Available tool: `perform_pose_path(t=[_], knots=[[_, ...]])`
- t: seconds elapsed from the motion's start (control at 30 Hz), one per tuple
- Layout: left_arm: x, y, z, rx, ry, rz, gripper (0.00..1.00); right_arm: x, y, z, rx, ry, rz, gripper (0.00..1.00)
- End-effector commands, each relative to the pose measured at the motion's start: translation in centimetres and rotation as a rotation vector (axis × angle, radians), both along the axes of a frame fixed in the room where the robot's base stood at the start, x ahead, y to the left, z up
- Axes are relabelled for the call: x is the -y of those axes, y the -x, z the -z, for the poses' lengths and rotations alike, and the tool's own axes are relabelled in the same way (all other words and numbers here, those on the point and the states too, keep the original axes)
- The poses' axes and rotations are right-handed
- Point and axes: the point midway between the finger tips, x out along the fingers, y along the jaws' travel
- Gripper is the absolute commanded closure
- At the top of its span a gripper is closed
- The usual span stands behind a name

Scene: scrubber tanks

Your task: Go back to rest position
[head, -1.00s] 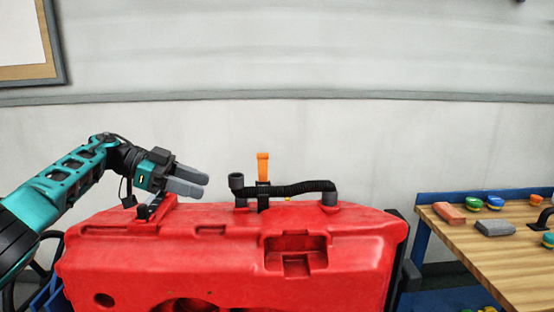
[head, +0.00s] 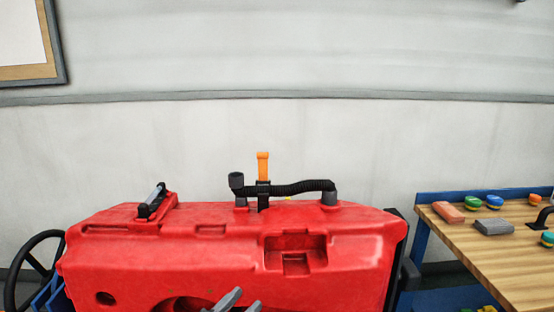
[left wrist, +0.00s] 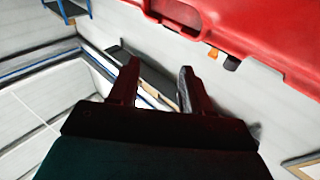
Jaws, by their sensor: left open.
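My left gripper (head: 240,301) shows at the bottom edge of the head view, with only its grey fingers in sight in front of the red tank (head: 225,215). In the left wrist view its two fingers (left wrist: 158,88) stand apart with nothing between them. The red tank also shows at the top right of that view (left wrist: 270,45), apart from the fingers. My right gripper is in neither view.
An orange-handled valve (head: 263,165) and a black hose (head: 290,189) sit on top of the tank. A black latch (head: 152,202) is at its left. A wooden workbench (head: 510,255) with blocks and coloured round pieces stands at the right. A steering wheel (head: 30,270) is at the left.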

Motion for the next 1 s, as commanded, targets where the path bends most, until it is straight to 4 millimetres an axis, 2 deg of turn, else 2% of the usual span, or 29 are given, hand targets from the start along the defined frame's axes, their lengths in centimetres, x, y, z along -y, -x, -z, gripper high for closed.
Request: perform_pose_path(t=[0.03, 0.1, 0.17, 0.3, 0.4, 0.53, 0.6, 0.7, 1.0], knots=[[-0.8, 1.7, 1.7, -0.054, -0.001, -0.063, 0.52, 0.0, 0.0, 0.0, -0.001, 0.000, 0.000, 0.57], [-2.1, 3.9, 3.7, -0.131, -0.019, -0.150, 0.52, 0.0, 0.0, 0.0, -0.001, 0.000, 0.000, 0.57], [-3.3, 5.9, 5.4, -0.203, -0.043, -0.216, 0.52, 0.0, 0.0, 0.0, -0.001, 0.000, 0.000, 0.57], [-6.2, 11.5, 9.0, -0.389, -0.121, -0.340, 0.52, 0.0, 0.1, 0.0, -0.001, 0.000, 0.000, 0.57], [-8.0, 15.6, 10.9, -0.514, -0.182, -0.390, 0.52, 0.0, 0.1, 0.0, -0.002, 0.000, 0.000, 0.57], [-9.5, 19.8, 12.3, -0.635, -0.247, -0.418, 0.52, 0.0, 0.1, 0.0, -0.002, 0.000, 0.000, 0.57], [-9.9, 21.2, 12.7, -0.675, -0.269, -0.421, 0.52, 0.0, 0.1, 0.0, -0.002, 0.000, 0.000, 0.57], [-10.2, 22.2, 12.9, -0.705, -0.287, -0.423, 0.52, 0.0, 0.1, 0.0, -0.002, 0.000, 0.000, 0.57], [-10.3, 22.3, 13.0, -0.710, -0.292, -0.423, 0.52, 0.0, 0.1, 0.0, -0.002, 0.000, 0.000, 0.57]])
